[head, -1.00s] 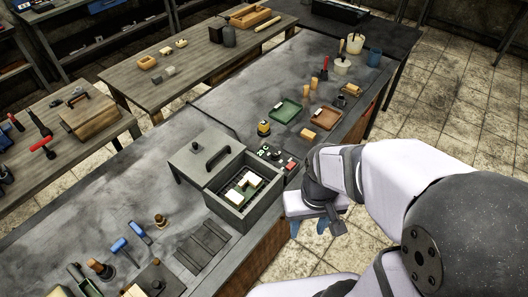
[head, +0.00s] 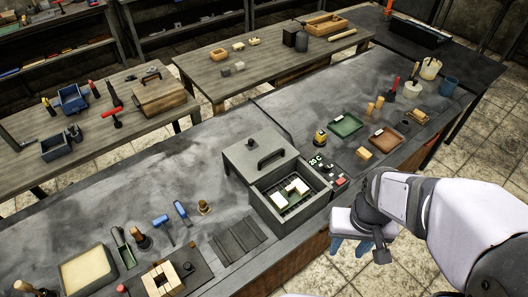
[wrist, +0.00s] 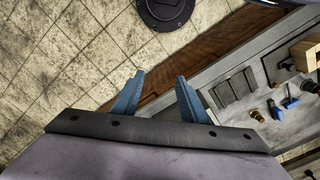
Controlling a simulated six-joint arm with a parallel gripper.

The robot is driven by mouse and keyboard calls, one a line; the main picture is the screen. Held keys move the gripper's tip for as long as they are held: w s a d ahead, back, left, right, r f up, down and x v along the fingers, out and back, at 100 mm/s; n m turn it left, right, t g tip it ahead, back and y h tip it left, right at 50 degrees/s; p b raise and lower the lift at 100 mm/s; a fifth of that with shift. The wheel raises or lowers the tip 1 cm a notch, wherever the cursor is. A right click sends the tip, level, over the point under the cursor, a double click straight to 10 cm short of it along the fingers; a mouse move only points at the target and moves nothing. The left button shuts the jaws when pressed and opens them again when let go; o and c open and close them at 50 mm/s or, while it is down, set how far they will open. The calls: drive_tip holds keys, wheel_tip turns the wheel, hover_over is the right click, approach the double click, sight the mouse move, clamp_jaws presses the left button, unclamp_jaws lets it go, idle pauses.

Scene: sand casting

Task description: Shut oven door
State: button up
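The oven (head: 265,217) is a grey box on the long grey bench. Its top is open, and white and tan blocks (head: 294,191) sit on a rack inside. The oven door (head: 245,155) is a flat grey lid with a dark handle (head: 271,159); it lies off the opening, on the far side of the box. My gripper (head: 349,249) is in front of the bench edge, to the right of and nearer than the oven, touching nothing. In the wrist view its two blue fingers (wrist: 157,97) stand apart with nothing between them.
A control panel reading 20 C (head: 317,160) sits right of the oven. A green tray (head: 345,126) and a brown tray (head: 387,140) lie farther right. Dark plates (head: 240,238) and blue-handled tools (head: 161,224) lie to the left. Space above the oven looks clear.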

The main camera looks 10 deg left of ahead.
drive_tip(key=shift+w+a+r, duration=0.1)
drive_tip(key=shift+w, duration=0.35)
drive_tip(key=shift+c, duration=0.5)
drive_tip(key=m+t+y+b, duration=0.2)
drive_tip(key=m+b, duration=0.2)
drive_tip(key=m, duration=0.5)
approach(268, 157)
drive_tip(key=shift+w+a, duration=0.2)
drive_tip(key=shift+a, duration=0.1)
drive_tip(key=shift+f, duration=0.25)
drive_tip(key=shift+p+x, duration=1.45)
drive_tip(key=shift+x, duration=2.05)
drive_tip(key=shift+s+d, duration=0.15)
clamp_jaws()
